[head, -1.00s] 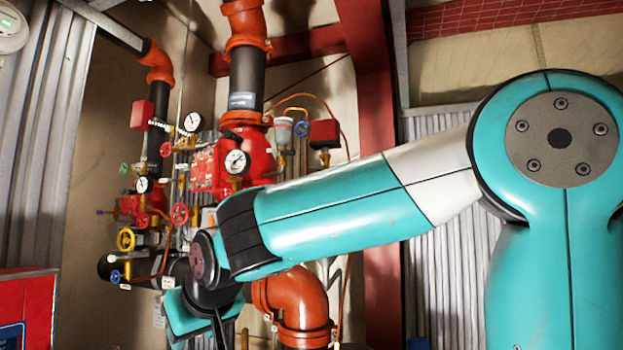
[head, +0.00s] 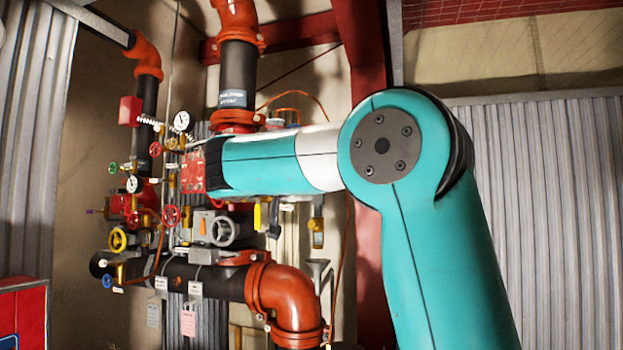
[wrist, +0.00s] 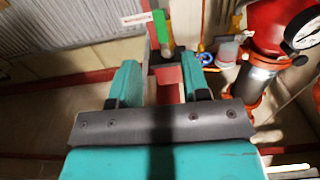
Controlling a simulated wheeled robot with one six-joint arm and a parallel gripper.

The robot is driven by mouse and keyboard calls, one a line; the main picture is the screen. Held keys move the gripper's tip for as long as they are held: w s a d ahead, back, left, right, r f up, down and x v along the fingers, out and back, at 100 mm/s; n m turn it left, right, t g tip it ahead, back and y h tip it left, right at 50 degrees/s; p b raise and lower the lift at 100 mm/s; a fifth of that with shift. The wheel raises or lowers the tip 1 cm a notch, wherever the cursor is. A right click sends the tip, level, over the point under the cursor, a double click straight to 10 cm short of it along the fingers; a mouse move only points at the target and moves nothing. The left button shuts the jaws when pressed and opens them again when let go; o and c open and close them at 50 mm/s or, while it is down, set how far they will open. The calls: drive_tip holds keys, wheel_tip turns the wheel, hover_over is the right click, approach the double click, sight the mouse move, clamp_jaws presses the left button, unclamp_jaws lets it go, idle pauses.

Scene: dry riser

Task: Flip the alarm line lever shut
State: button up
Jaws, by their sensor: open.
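In the wrist view a green lever handle (wrist: 160,27) stands upright just beyond my fingertips, roughly in line with the gap between them. A white tag with red lettering (wrist: 137,19) sticks out to its left. I take this handle for the alarm line lever, but cannot read the tag. My gripper (wrist: 160,65) is open, with one teal finger on each side and nothing held. The handle looks apart from both fingers. In the head view my forearm hides the gripper, and I cannot make out this handle there.
In the wrist view a gauge (wrist: 301,28) and red pipework stand close on the right, with a blue handwheel (wrist: 206,58) nearer.

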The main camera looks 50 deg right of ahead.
drive_tip(key=p+x, duration=0.4)
drive_tip(key=x, duration=0.5)
drive_tip(key=shift+w+d, duration=0.15)
drive_tip(key=shift+d, duration=0.25)
drive_tip(key=shift+w, duration=0.1)
clamp_jaws()
